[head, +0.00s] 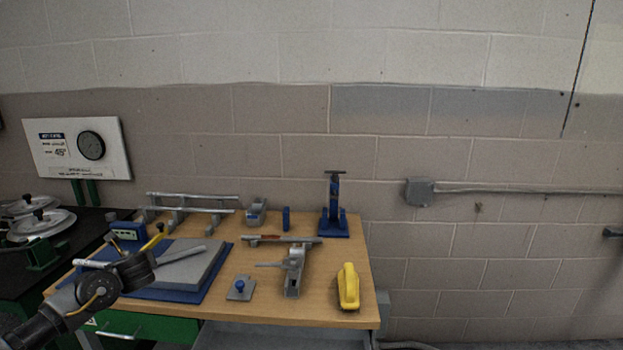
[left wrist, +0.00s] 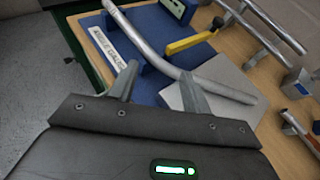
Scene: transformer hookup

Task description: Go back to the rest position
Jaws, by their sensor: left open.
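My left gripper (head: 140,268) is over the left part of the wooden workbench in the head view. In the left wrist view its two grey fingers (left wrist: 158,70) are spread with nothing held between them. The pipe also shows in the head view (head: 183,254), partly hidden by my gripper. Whether a finger touches the pipe cannot be told. My right gripper is in neither view.
A yellow handle (left wrist: 192,43) stands up beside the pipe. The wooden bench (head: 330,265) also holds a vise-like grey tool (head: 294,272), a yellow tool (head: 348,286), a blue stand (head: 334,215) and a pipe rack (head: 190,209). A dark table (head: 75,245) adjoins at left.

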